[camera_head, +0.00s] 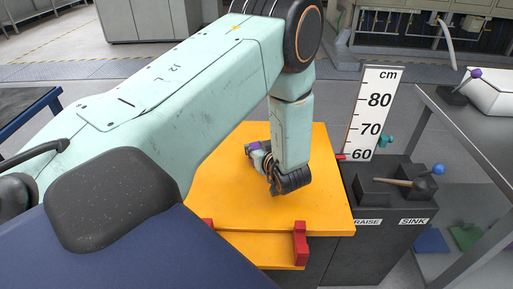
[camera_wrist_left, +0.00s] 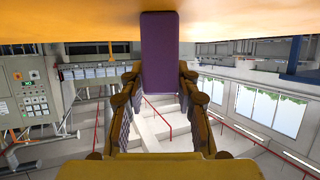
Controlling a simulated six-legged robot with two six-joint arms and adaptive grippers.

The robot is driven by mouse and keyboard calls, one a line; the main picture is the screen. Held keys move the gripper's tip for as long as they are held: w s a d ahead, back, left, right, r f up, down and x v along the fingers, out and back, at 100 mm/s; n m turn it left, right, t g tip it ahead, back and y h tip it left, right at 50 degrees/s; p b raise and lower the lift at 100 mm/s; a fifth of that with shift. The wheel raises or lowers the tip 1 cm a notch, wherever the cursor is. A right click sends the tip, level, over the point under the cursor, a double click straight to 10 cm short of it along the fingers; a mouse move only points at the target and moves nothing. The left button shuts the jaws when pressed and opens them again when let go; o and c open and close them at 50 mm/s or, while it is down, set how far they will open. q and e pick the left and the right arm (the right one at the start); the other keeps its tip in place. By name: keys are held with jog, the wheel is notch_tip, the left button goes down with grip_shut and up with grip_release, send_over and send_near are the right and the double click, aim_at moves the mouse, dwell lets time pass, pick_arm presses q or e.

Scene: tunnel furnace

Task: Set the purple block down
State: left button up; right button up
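The purple block (camera_wrist_left: 160,50) stands out between the fingertips of my left gripper (camera_wrist_left: 160,78) in the left wrist view. The fingers lie against its two sides. Its far end overlaps the yellow surface (camera_wrist_left: 90,28) at the top of that view; I cannot tell whether it touches. In the head view, my left gripper (camera_head: 257,155) is low over the yellow tabletop (camera_head: 225,205), pointing left. Only a small purple bit of the block (camera_head: 251,147) shows there, the rest hidden by the gripper. My right gripper is not in view.
Red stops (camera_head: 300,243) stand at the tabletop's front edge. To its right are a cm scale (camera_head: 370,113) and a dark lever box (camera_head: 395,190) marked RAISE and SINK. A grey table (camera_head: 470,130) stands farther right. The tabletop is bare around the gripper.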

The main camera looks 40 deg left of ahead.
pick_arm(q)
jog(key=o, duration=0.3)
jog(key=shift+r, duration=0.15)
jog(key=shift+d+r, duration=0.2)
jog(key=shift+p+v, duration=2.2)
jog(key=shift+v, duration=3.6)
jog(key=shift+s+f, duration=0.1)
jog(key=shift+s, duration=0.05)
